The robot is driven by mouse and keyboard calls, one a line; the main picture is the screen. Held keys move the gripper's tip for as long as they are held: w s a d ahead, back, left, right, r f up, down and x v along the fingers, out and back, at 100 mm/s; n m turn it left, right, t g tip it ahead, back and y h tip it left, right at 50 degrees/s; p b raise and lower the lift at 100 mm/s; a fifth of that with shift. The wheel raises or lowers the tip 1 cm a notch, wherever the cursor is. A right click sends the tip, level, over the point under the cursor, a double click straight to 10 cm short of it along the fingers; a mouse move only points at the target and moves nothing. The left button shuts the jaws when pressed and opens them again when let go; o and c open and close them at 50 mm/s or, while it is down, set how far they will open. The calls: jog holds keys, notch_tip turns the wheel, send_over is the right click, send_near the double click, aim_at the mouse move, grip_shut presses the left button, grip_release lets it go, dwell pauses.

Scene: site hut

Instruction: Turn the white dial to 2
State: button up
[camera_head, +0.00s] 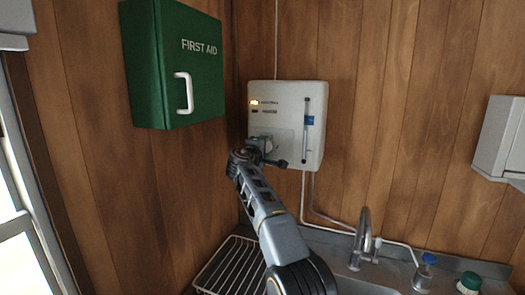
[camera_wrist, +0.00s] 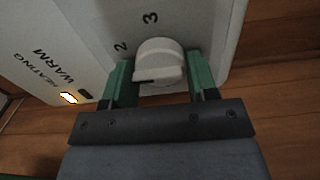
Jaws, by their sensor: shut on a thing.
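The white water heater (camera_head: 287,120) hangs on the wood wall, with a white dial (camera_wrist: 163,60) on its lower front. In the wrist view, the numbers 2 and 3 are printed beside the dial, 2 at its upper left and 3 above it. A dark mark shows at the dial's lower left edge, not in line with the 2. My gripper (camera_wrist: 160,76) is shut on the dial, one green finger on each side. In the head view, my gripper (camera_head: 262,157) covers part of the dial.
A green first aid box (camera_head: 170,65) juts out at the left of the heater. Below are a wire rack (camera_head: 228,262), a sink with a tap (camera_head: 363,240) and pipes. A HEATING lamp (camera_wrist: 68,98) is lit; the WARM lamp (camera_wrist: 84,94) is dark.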

jog(key=m, duration=0.5)
jog(key=shift+d+r+m+b, duration=0.1)
jog(key=shift+r+m+b, duration=0.1)
jog(key=shift+m+b, duration=0.15)
dwell(0.3)
jog(key=o, duration=0.9)
jog(key=shift+f, duration=0.1)
jog(key=shift+s+f, duration=0.1)
jog(key=shift+b+v, duration=5.15)
jog(key=shift+v, duration=1.7)
